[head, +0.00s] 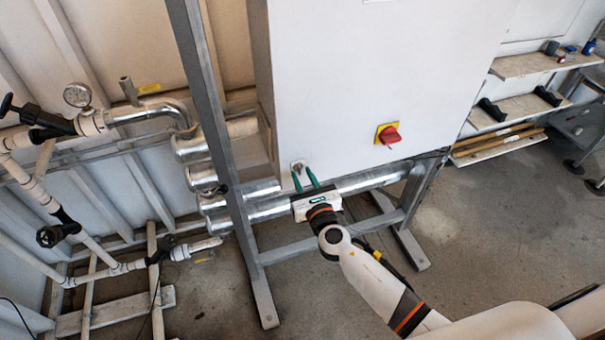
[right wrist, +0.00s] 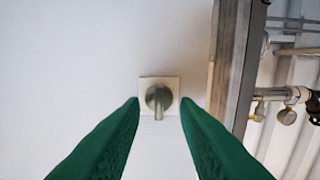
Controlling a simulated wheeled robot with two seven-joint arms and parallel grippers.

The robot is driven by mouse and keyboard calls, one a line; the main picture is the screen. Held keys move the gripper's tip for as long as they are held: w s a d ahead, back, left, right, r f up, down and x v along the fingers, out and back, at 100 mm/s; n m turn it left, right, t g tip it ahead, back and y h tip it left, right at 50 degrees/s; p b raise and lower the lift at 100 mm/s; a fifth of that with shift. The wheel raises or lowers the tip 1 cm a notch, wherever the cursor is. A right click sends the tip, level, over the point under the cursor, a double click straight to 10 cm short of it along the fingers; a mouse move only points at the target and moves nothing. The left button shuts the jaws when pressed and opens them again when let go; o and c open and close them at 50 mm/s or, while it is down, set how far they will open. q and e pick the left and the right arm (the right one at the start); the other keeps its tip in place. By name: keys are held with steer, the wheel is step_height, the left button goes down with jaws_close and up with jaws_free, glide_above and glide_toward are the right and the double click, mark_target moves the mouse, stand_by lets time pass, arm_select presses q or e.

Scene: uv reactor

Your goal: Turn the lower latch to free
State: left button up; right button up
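The lower latch (head: 297,165) is a small metal knob on a square plate, low on the white cabinet door near its left edge. In the right wrist view the latch (right wrist: 159,98) sits centred, with its short handle pointing down in the picture. My right gripper (head: 306,175) has green fingers and is just in front of the latch. In the right wrist view its fingers (right wrist: 160,105) are apart, one on each side of the latch, with visible gaps. Whether the tips touch the door cannot be told. My left gripper is not in view.
A red rotary switch (head: 389,135) on a yellow plate is to the right on the white cabinet (head: 370,70). A grey frame post (head: 215,130) stands to the left. Silver pipes (head: 265,210) run below. Pipes and valves (head: 55,235) fill the left side.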

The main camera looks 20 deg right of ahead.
steer(key=shift+w, duration=0.55)
jaws_close()
steer(key=m+b, duration=0.2)
steer(key=m, duration=0.7)
steer(key=m+b, duration=0.3)
steer(key=m, duration=0.5)
steer(key=shift+d+f+m+b, duration=0.2)
steer(key=shift+m+b, duration=0.15)
steer(key=shift+m, duration=0.05)
stand_by(0.4)
